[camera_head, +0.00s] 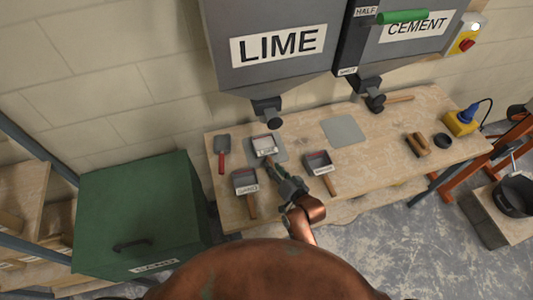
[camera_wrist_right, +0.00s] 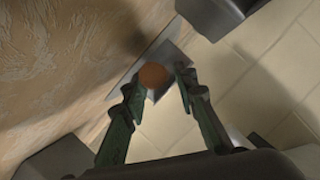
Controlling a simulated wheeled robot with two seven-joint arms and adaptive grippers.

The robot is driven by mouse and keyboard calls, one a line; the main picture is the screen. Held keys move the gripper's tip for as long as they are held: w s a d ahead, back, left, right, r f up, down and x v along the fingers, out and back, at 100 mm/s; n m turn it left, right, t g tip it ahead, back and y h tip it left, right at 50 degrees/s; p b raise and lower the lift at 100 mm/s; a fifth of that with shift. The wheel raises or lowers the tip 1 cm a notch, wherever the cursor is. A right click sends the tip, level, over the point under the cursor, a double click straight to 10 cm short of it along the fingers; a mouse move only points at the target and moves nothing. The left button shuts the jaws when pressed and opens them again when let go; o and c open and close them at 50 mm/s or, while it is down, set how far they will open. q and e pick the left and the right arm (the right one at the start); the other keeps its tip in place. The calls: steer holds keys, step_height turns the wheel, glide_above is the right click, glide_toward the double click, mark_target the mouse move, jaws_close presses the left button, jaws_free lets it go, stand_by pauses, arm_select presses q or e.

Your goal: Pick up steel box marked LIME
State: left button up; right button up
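The steel box marked LIME (camera_head: 265,144) sits on the workbench below the big LIME hopper, on a grey plate. Its label faces me. My right gripper (camera_head: 271,168) is just in front of it, reaching along its handle side. In the right wrist view the round brown end of a handle (camera_wrist_right: 153,75) lies between the two fingertips of my right gripper (camera_wrist_right: 160,82), with grey metal behind it. The fingers stand apart, with a gap visible, so the gripper looks open. The handle is mostly hidden in the head view. My left gripper is not in view.
Similar boxes marked SAND (camera_head: 245,182) and another label (camera_head: 319,162) stand close on either side. A red-handled trowel (camera_head: 222,150) lies left. The LIME hopper (camera_head: 278,50) and CEMENT hopper (camera_head: 405,45) overhang the bench (camera_head: 385,150). A green bin (camera_head: 140,205) stands left.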

mark_target(269, 158)
steer(key=x, duration=0.3)
steer(key=shift+w, duration=0.25)
jaws_close()
steer(key=shift+r, duration=0.1)
